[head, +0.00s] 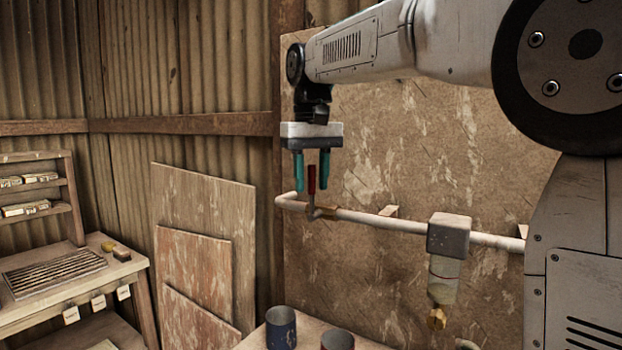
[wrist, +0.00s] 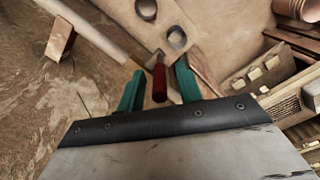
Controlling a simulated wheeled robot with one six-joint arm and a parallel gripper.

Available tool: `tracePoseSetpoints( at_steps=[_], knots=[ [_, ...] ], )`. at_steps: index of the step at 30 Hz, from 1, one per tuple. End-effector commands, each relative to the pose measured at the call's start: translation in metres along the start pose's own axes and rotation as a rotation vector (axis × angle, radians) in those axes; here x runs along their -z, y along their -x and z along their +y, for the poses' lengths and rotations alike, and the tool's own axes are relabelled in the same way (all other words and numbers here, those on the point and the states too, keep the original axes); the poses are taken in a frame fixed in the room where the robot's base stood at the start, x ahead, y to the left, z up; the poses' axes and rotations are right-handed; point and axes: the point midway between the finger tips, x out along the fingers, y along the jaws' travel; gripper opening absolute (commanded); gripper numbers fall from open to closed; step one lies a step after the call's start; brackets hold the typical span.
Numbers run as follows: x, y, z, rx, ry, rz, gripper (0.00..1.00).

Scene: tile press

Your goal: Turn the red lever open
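The red lever (head: 311,179) stands upright on a valve on the pale pipe (head: 370,219), in front of the wooden board. My gripper (head: 311,188) points down above the pipe with its two teal fingers apart. In the head view the lever's red handle appears between the fingers, with a gap on each side. In the wrist view the red lever (wrist: 160,82) also lies between the teal fingers of my gripper (wrist: 158,82), and the right finger looks closer to it. No contact shows. The lever's lower stem is small and partly unclear.
A grey block with a clear bowl and brass fitting (head: 443,270) hangs on the pipe at the right. Two cups, one blue (head: 281,328) and one dark (head: 337,340), stand on the table below. Wooden panels (head: 200,235) lean at the left beside a workbench (head: 60,290).

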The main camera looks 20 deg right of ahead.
Motion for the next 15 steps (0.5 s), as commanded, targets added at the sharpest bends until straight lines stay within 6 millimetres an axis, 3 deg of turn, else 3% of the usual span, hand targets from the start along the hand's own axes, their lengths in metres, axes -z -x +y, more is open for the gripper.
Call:
tracePoseSetpoints(
  at_steps=[9, 13, 15],
  knots=[
    [-0.0001, -0.0039, 0.0006, 0.000, -0.001, 0.000, 0.35],
    [-0.0002, -0.0038, 0.0007, 0.000, -0.001, 0.000, 0.00],
    [-0.0002, -0.0037, 0.0007, 0.000, -0.001, 0.001, 0.00]
  ],
)
